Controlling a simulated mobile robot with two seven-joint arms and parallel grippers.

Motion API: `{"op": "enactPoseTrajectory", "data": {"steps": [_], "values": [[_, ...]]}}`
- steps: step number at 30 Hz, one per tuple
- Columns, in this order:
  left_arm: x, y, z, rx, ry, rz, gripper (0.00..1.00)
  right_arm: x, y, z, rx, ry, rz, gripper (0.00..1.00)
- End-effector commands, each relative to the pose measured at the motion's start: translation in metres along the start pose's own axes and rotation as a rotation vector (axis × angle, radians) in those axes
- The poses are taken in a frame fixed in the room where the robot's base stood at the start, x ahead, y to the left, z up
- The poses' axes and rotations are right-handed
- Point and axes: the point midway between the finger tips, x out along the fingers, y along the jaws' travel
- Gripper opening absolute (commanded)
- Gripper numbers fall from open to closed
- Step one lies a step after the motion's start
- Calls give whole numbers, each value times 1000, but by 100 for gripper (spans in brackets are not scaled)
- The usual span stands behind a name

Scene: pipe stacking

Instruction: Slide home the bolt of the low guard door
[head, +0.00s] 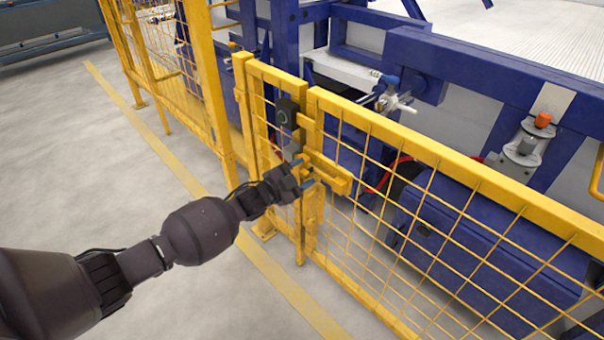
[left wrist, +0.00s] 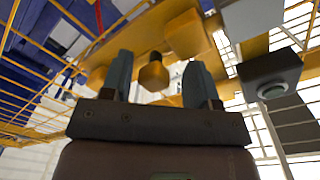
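The bolt (head: 332,174) is a yellow block-like bar on the low yellow mesh guard, where two panels meet. I cannot tell from these views how far it is slid. The wider mesh panel (head: 440,165) stands right of the joint and the narrow one (head: 277,74) left of it. My left gripper (head: 304,176) is at the bolt's near left side. In the left wrist view its two fingers (left wrist: 163,82) are apart, with a yellow knob (left wrist: 154,76) showing in the gap, a little beyond the tips. Contact cannot be told. My right gripper is out of view.
A black box with a round button (head: 287,114) sits on the guard just above the bolt; it also shows in the left wrist view (left wrist: 271,76). Blue machinery (head: 470,245) stands close behind the mesh. The floor (head: 130,185) on the left is clear, with a yellow line.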

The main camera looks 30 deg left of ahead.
Motion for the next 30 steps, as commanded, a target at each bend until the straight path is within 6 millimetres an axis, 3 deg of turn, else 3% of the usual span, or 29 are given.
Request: {"op": "enactPoseTrajectory", "data": {"steps": [8,14,24,30], "values": [[-7,0,-2,0,2,0,55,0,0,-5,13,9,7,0],[-33,-4,-4,1,4,-3,55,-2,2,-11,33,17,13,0],[-86,-3,-2,1,2,-3,55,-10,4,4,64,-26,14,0],[-104,-2,-1,1,2,-2,55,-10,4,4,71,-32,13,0]]}}
